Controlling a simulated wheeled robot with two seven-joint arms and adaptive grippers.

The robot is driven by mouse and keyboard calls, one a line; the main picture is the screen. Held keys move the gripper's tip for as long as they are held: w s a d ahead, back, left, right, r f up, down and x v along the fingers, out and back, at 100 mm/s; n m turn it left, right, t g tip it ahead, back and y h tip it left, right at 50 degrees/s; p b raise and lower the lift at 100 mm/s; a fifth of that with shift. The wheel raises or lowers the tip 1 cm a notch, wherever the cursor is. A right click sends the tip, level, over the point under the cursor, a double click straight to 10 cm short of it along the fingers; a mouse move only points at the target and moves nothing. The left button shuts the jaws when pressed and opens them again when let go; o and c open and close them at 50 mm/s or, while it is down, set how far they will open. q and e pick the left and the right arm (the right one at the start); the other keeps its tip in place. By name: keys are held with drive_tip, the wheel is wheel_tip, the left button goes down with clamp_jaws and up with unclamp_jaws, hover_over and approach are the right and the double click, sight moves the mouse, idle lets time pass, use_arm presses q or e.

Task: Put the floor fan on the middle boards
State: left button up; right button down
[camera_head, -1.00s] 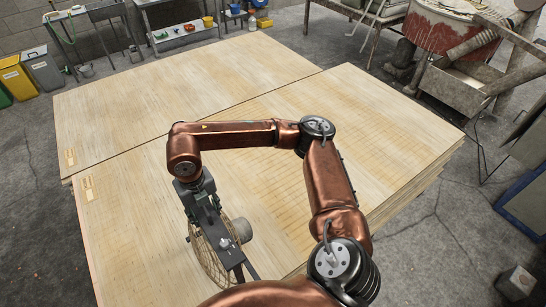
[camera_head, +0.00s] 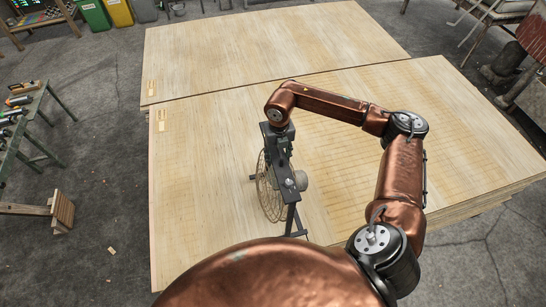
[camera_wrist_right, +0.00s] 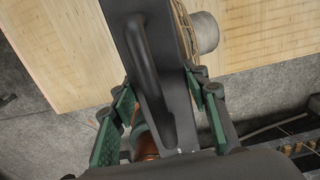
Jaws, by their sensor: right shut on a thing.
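The floor fan (camera_head: 269,192) has a round wire cage, a grey motor and a dark frame with feet. My right gripper (camera_head: 279,137) is shut on the top of its frame. In the right wrist view, the green-padded fingers (camera_wrist_right: 160,118) stand either side of the fan's dark handle bar (camera_wrist_right: 150,75). The fan hangs upright, seen against the near veneer stack (camera_head: 205,200); I cannot tell whether its feet touch the boards. A second veneer stack (camera_head: 270,45) lies behind, across a narrow gap. Which stack is the middle one is not clear. My left gripper is not in view.
A tool bench (camera_head: 38,120) and a wooden stool (camera_head: 62,210) stand at the left. Green and yellow bins (camera_head: 95,14) are at the back left. A table (camera_head: 490,20) is at the back right. Both stack tops look otherwise bare.

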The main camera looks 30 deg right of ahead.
drive_tip(key=shift+w+d+f, duration=0.45)
drive_tip(key=shift+f, duration=0.1)
drive_tip(key=shift+w+d+f+p, duration=0.15)
drive_tip(key=shift+d+f+p, duration=0.15)
drive_tip(key=shift+f, duration=0.15)
wheel_tip(320, 180, down, 3)
drive_tip(key=shift+w+d+r+p, duration=0.1)
drive_tip(key=shift+d+p, duration=0.05)
drive_tip(key=shift+p, duration=0.7)
drive_tip(key=shift+f, duration=0.3)
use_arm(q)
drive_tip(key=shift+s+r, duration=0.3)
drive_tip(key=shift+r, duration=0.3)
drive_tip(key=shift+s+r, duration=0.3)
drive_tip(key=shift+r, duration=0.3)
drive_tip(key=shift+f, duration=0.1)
use_arm(e)
drive_tip(key=shift+f, duration=0.15)
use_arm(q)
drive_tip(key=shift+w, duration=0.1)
use_arm(e)
drive_tip(key=c, duration=1.1)
unclamp_jaws()
drive_tip(key=shift+f, duration=0.1)
